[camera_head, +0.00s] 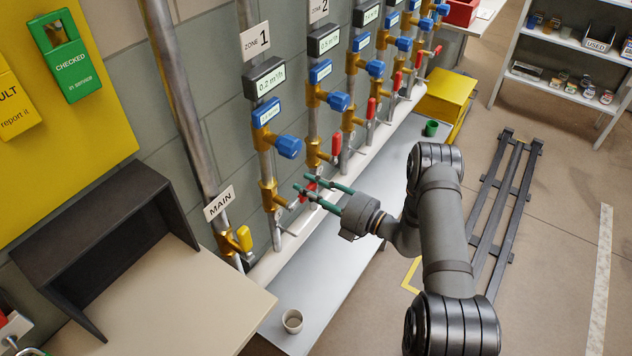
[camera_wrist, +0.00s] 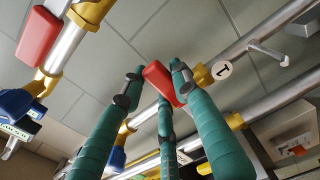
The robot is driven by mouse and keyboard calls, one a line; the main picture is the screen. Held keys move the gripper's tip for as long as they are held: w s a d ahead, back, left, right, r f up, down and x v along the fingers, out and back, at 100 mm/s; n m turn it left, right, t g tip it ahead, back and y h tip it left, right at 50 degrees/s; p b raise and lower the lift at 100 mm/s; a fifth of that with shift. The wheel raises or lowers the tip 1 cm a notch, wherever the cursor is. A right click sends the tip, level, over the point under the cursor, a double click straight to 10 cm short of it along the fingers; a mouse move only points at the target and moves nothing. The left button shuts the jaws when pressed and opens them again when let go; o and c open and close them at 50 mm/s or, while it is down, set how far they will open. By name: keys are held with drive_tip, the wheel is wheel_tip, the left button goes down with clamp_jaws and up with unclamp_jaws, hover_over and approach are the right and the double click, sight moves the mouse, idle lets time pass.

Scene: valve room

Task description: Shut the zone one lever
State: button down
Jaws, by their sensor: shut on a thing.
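The zone one lever (camera_head: 309,187) is red and stands out to the right from the brass valve (camera_head: 271,197) on the pipe under the ZONE 1 sign (camera_head: 256,42). My gripper (camera_head: 301,183) has green fingers and is shut on this lever. In the wrist view the red lever (camera_wrist: 158,80) shows between the fingertips (camera_wrist: 156,76); the fingers hide part of it.
The zone two red lever (camera_head: 336,145) is close by, with several similar levers farther along. The yellow MAIN lever (camera_head: 244,238) is at lower left. A grey bench (camera_head: 335,270) below carries a cup (camera_head: 292,321). A yellow step (camera_head: 446,95) stands beyond.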

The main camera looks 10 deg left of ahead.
drive_tip(key=shift+f, duration=0.1)
idle(0.4)
drive_tip(key=c, duration=1.3)
unclamp_jaws()
drive_tip(key=shift+d, duration=0.1)
drive_tip(key=v, duration=1.1)
drive_tip(key=shift+s+d, duration=0.25)
drive_tip(key=shift+d, duration=0.1)
